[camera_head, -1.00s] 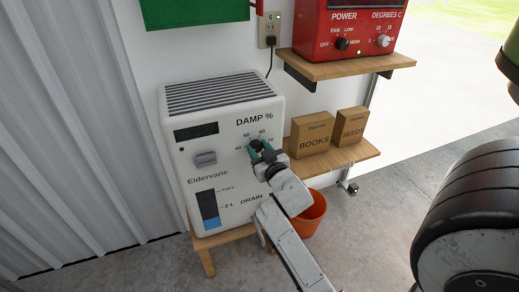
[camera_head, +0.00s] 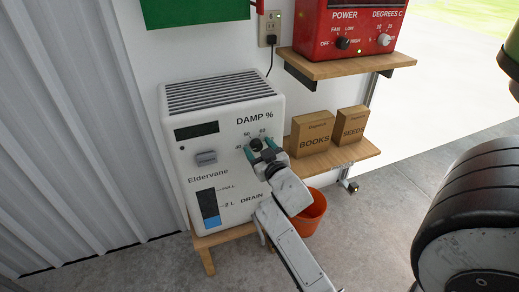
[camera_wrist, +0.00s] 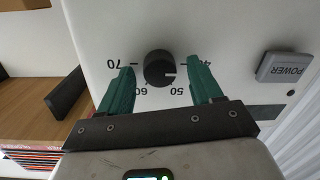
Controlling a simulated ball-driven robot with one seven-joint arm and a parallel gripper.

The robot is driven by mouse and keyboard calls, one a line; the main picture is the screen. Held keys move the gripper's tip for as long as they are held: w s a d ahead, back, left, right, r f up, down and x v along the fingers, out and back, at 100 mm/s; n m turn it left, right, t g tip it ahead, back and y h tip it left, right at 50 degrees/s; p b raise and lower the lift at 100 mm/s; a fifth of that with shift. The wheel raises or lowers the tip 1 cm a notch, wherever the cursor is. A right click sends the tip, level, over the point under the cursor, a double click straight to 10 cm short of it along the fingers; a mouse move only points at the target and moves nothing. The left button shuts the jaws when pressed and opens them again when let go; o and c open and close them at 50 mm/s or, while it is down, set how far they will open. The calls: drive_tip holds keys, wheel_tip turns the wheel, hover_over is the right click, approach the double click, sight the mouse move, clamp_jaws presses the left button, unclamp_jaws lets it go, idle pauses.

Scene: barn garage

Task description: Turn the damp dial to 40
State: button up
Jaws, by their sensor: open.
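The black damp dial (camera_head: 256,144) is on the front of the white Eldervane dehumidifier (camera_head: 180,158), below the "DAMP %" label. In the wrist view the dial (camera_wrist: 159,68) appears upside down, with 70, 60 and 50 readable around it. The 40 is partly hidden behind the right-hand finger. The dial's pale mark points right, toward the 40 side. My gripper (camera_head: 259,151) is at the dial. In the wrist view its green fingers (camera_wrist: 162,85) are open, one on each side of the dial, with gaps between them and it.
A POWER button (camera_wrist: 284,67) lies to the right in the wrist view. Right of the dehumidifier, a wooden shelf (camera_head: 366,150) holds the BOOKS box (camera_head: 311,134) and SEEDS box (camera_head: 351,123). A red heater (camera_head: 350,30) sits above. An orange bucket (camera_head: 314,212) stands below.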

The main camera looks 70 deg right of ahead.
drive_tip(key=b+v, duration=0.1)
drive_tip(key=v, duration=0.9)
drive_tip(key=shift+s+a, duration=0.25)
drive_tip(key=shift+a, duration=0.05)
idle(0.4)
drive_tip(key=w+a+f+n+g+y, duration=0.2)
drive_tip(key=a+f+g+y, duration=0.4)
drive_tip(key=a+f, duration=0.6)
drive_tip(key=s+a+f+n+g+y, duration=0.2)
drive_tip(key=s+a+f+y, duration=0.1)
drive_tip(key=a, duration=0.3)
drive_tip(key=s+a+f+n+g+y, duration=0.2)
drive_tip(key=s+a+f+y, duration=0.1)
drive_tip(key=a, duration=0.2)
wheel_tip(320, 180, up, 17)
drive_tip(key=a+p, duration=0.1)
drive_tip(key=p, duration=1.5)
drive_tip(key=shift+s+f+n+g, duration=0.2)
drive_tip(key=shift+s+n+g, duration=0.1)
drive_tip(key=shift+g, duration=0.1)
